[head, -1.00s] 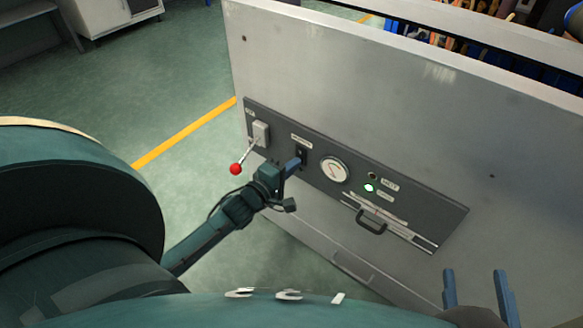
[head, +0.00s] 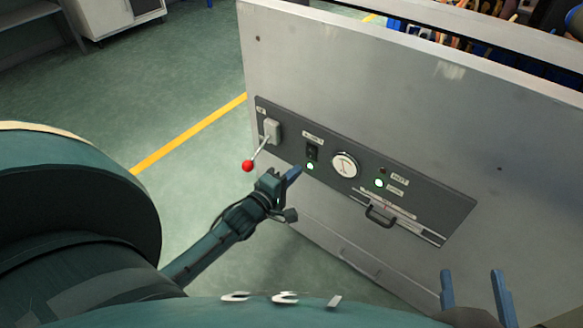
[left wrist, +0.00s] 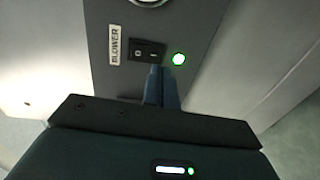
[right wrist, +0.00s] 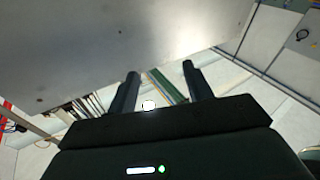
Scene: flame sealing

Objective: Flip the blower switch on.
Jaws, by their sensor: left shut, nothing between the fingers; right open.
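The blower switch (head: 312,152) is a small black rocker on the dark control panel (head: 440,205). In the left wrist view, the switch (left wrist: 148,50) sits beside a "BLOWER" label (left wrist: 114,46), and a green lamp (left wrist: 179,59) next to it is lit. The lamp also glows in the head view (head: 310,166). My left gripper (head: 294,172) is shut and empty, its tips just in front of and below the switch, seemingly apart from it. My right gripper (head: 474,272) is open and empty at the lower right; its fingers (right wrist: 158,75) frame nothing.
A lever with a red ball (head: 247,166) sticks out left of the switch, close to my left gripper. Open floor is at left.

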